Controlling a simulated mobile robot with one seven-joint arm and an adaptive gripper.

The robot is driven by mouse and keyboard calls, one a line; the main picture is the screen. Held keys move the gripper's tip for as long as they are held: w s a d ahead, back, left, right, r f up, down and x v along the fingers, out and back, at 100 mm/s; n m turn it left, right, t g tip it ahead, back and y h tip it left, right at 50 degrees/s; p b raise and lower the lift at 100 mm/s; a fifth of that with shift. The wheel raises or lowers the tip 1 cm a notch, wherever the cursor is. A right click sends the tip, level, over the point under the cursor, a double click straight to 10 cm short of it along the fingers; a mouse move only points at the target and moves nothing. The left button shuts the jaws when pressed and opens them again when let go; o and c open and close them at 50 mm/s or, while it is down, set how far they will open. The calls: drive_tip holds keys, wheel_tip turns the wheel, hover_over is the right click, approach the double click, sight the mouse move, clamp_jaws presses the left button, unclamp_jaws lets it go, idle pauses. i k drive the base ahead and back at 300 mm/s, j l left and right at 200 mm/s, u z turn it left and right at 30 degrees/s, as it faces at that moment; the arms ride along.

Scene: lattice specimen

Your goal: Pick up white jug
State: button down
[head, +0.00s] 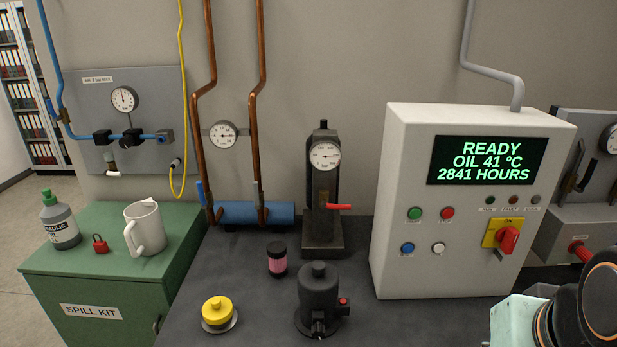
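The white jug (146,228) stands upright on top of the green spill kit cabinet (92,264) at the left of the head view. Its handle points to the lower left and its spout is at the upper right of the rim. Nothing touches it that I can see. Part of my arm shows at the lower right corner, far from the jug. My gripper itself is not visible.
A red padlock (100,244) and a grey oil bottle (60,222) stand left of the jug.

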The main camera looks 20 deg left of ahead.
sight(145, 234)
drive_tip(key=u, duration=1.95)
drive_tip(key=i+j+z, duration=0.15)
drive_tip(key=i+j, duration=0.5)
